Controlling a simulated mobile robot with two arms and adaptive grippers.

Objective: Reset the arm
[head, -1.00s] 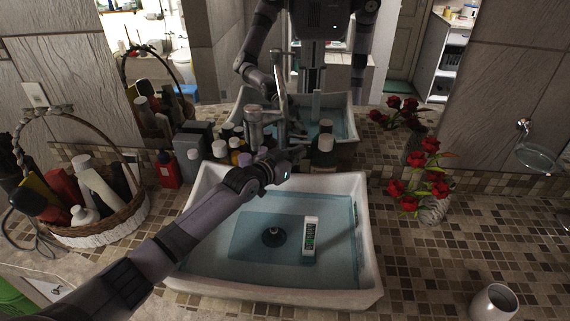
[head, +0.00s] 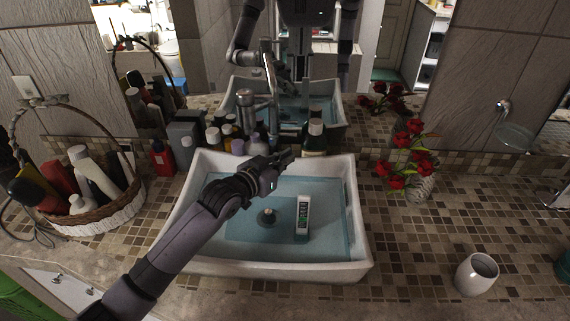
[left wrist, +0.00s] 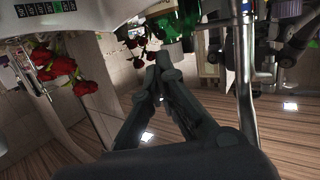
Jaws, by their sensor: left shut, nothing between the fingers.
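My left arm reaches in from the left in the head view, across the white sink (head: 205,265). Its gripper (head: 288,157) is over the back part of the basin, near the tap and bottles. It is shut and empty. In the left wrist view the same gripper's fingers (left wrist: 158,75) meet at their tips with nothing between them. My right gripper is not directly in view. A white tube with a green label (head: 302,217) is in the basin beside the drain (head: 267,216), apart from the gripper.
A tap (head: 262,115) and several bottles (head: 238,146) stand behind the sink. A wicker basket (head: 125,212) of bottles stands left. Red roses in a vase (head: 421,188) and a white cup (head: 477,274) stand right. A mirror backs the counter; the tiled counter right of the sink is mostly clear.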

